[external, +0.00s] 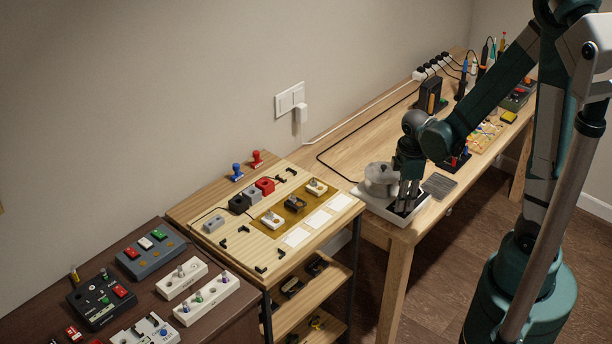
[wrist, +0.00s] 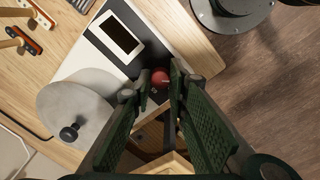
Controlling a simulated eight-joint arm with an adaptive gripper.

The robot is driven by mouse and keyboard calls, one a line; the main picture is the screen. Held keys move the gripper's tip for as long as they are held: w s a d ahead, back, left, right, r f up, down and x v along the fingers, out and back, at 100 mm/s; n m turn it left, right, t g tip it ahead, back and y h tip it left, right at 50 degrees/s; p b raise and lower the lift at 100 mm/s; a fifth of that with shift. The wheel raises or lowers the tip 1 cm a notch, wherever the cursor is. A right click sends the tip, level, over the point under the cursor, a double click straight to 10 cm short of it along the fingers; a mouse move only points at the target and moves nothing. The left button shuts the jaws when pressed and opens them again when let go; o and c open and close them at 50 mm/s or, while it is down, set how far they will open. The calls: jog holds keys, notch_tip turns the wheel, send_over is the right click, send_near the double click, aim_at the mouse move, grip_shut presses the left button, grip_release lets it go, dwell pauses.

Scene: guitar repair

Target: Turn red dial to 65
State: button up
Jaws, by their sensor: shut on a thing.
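The red dial (wrist: 160,78) shows in the wrist view as a round red knob on the dark panel of a white device. My gripper (wrist: 160,88) has its two fingers on either side of the dial, shut on it. The dial is hidden there. I cannot read any number on the screen.
A grey flat pad (external: 439,186) lies on the bench right of the device, near the front edge. A lower wooden table (external: 232,247) with pedals and a red and a blue stamp stands to the left. A black cable (external: 335,167) runs along the bench.

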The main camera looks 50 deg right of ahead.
jog(key=m+b, duration=0.1)
jog(key=m, duration=1)
jog(key=shift+m+g+b, duration=0.3)
jog(key=shift+g, duration=0.1)
jog(key=m, duration=0.5)
jog(key=shift+w, duration=0.1)
jog(key=m, duration=0.5)
jog(key=shift+g+b, duration=0.3)
jog(key=shift+b, duration=0.05)
jog(key=o, duration=0.9)
jog(key=shift+r, duration=0.15)
